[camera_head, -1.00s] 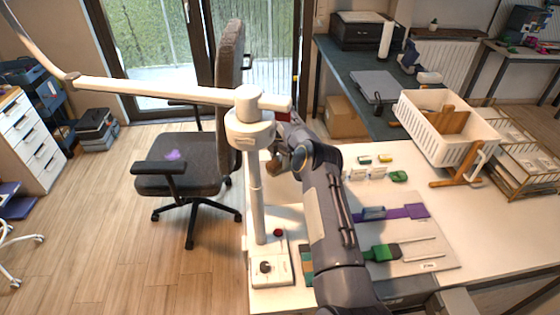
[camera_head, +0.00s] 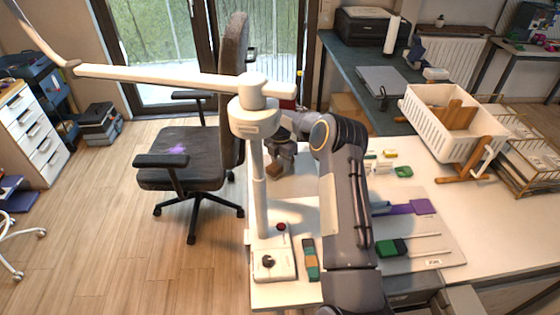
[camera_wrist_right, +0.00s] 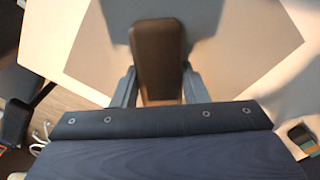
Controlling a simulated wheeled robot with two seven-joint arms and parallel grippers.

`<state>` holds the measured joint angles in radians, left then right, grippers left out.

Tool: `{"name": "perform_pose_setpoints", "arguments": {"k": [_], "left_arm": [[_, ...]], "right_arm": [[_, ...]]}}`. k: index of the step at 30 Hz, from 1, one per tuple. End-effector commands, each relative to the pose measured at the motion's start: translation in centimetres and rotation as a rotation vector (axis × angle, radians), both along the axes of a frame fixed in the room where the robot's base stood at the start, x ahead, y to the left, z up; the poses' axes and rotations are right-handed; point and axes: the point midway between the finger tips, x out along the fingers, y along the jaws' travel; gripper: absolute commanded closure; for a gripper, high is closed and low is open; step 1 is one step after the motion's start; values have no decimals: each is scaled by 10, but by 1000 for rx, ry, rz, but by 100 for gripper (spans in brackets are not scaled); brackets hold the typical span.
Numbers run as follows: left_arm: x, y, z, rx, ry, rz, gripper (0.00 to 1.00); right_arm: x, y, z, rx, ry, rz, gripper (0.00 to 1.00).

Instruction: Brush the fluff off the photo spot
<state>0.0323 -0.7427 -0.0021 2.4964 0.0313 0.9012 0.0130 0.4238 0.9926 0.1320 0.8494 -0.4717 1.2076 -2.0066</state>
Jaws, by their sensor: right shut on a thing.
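My right gripper (camera_head: 276,167) is at the table's left end, behind the white post of the stand. It is shut on a brown block-like thing (camera_wrist_right: 158,58), probably the brush; its working end is not clear. The brown thing also shows low at the gripper in the head view (camera_head: 274,172). In the right wrist view, a tan sheet with darker shading (camera_wrist_right: 235,70) lies beneath it; I cannot tell whether this is the photo spot. No fluff can be made out. My left gripper is out of view.
A white stand (camera_head: 259,190) with a long arm rises close beside my right gripper. A striped strip (camera_head: 310,258) lies near its base. A mat (camera_head: 447,238) with green and purple tools and a white basket (camera_head: 430,130) are to the right.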

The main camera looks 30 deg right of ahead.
Motion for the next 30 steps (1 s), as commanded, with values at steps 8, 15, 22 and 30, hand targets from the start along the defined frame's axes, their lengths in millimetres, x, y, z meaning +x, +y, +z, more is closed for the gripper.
{"name": "perform_pose_setpoints", "arguments": {"k": [8, 15, 22, 30], "left_arm": [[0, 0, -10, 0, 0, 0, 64], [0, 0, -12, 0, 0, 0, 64], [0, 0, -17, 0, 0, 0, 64], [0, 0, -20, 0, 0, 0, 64]], "right_arm": [[-23, 12, -3, 1, 5, 2, 78], [-31, 17, -2, 1, 5, 1, 78], [-47, 25, -2, 2, 6, 2, 78], [-63, 35, 0, 1, 4, 1, 78]]}}
